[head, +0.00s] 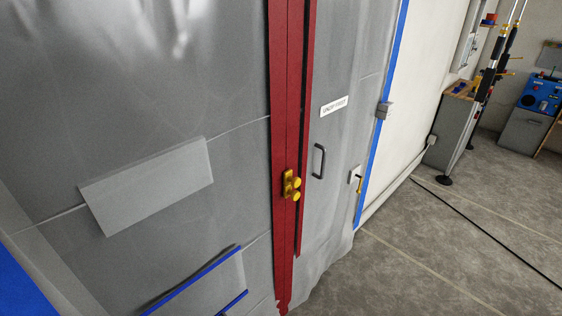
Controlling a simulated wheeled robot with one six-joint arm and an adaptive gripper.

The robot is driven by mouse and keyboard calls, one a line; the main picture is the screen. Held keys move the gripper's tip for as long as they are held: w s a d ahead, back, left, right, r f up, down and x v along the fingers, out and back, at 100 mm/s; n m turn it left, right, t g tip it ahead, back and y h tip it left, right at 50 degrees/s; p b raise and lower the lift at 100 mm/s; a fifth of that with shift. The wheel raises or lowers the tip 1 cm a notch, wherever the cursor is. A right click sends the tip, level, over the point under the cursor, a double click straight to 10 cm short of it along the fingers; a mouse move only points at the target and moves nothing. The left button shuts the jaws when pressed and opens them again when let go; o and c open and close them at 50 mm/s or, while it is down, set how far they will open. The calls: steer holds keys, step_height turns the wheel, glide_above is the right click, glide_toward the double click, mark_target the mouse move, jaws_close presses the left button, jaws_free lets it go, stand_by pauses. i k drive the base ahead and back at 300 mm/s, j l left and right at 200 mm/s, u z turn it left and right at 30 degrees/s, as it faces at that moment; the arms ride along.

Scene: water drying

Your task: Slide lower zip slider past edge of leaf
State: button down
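A grey plastic sheet wall (120,130) carries a tall dark red zip strip (283,90) running from the top edge down toward the floor. Two gold sliders with round knobs sit close together on the strip. The upper slider (296,182) is just above the lower slider (295,197). The sheet leaf right of the strip (343,150) has a narrower red band (305,120) along its left edge, ending below the sliders. The sliders lie near that edge; their exact overlap cannot be told. My gripper is not in view.
A black handle (319,161) and a white label (333,106) are on the right leaf. Blue tape (382,120) borders it. A black-footed pole (485,90) stands right. A dark cable (490,232) crosses the open grey floor (420,270).

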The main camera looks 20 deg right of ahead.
mark_target(295, 195)
steer(key=i+l+z, duration=0.35)
steer(key=l, duration=0.15)
steer(key=i+l+z, duration=0.3)
steer(key=i+l, duration=0.05)
steer(key=i, duration=0.1)
